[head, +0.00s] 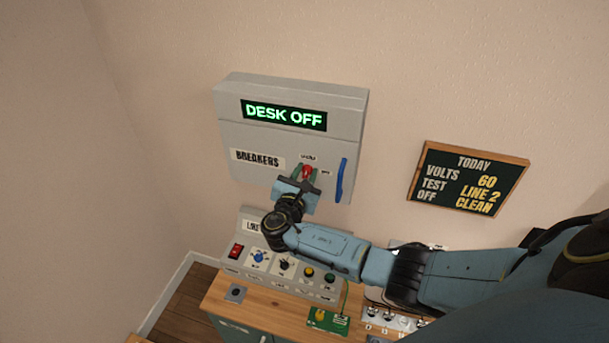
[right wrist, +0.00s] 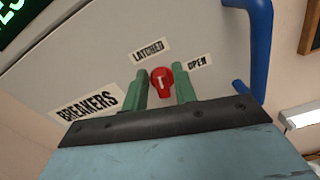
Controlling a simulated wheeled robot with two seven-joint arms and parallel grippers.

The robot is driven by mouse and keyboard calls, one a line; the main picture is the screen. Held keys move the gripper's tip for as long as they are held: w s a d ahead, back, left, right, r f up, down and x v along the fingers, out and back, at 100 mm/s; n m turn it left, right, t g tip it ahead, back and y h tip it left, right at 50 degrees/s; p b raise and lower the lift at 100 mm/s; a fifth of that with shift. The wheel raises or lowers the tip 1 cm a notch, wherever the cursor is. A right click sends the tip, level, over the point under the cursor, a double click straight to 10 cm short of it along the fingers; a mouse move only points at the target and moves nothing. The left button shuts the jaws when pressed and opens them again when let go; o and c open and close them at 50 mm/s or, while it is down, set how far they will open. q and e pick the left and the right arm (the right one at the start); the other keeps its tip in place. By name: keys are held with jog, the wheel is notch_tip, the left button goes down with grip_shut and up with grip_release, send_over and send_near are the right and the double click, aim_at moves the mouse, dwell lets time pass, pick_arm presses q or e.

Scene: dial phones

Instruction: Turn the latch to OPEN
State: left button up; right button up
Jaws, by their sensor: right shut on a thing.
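The red latch (head: 307,170) is on the front of the grey breaker box (head: 222,135), between the BREAKERS label and the blue handle. In the right wrist view the latch (right wrist: 162,81) is a round red knob with a pale mark, just below the LATCHED label (right wrist: 149,51). The OPEN label (right wrist: 198,62) is to its right. My right gripper (head: 305,175) is at the latch, with its green fingers (right wrist: 162,85) on either side of the red knob, shut on it. My left gripper is not in view.
A blue handle (head: 341,180) stands out from the box right of the latch. A display (head: 284,115) reads DESK OFF. Below is a sloped control panel (head: 246,217) with knobs and a red switch, on a wooden desk (head: 214,302). A chalkboard (head: 468,178) hangs at right.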

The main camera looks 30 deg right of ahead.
jog(key=m+b, duration=0.2)
jog(key=m, duration=0.1)
jog(key=shift+s+d+f+m, duration=0.1)
jog(key=shift+s+f+m, duration=0.1)
jog(key=shift+f+m, duration=0.1)
jog(key=m+b, duration=0.2)
jog(key=m, duration=0.1)
jog(key=shift+s+d+f+m, duration=0.1)
jog(key=shift+f+m, duration=0.1)
jog(key=shift+m, duration=0.1)
jog(key=shift+s+d+f+m+b, duration=0.1)
jog(key=shift+f+m+b, duration=0.05)
jog(key=shift+m+b, duration=1.95)
jog(key=shift+s+f+m+b, duration=0.1)
jog(key=shift+m+b, duration=1.95)
jog(key=shift+m, duration=0.05)
jog(key=o, duration=0.7)
jog(key=shift+w, duration=0.1)
jog(key=v, duration=1.3)
jog(key=shift+s, duration=0.2)
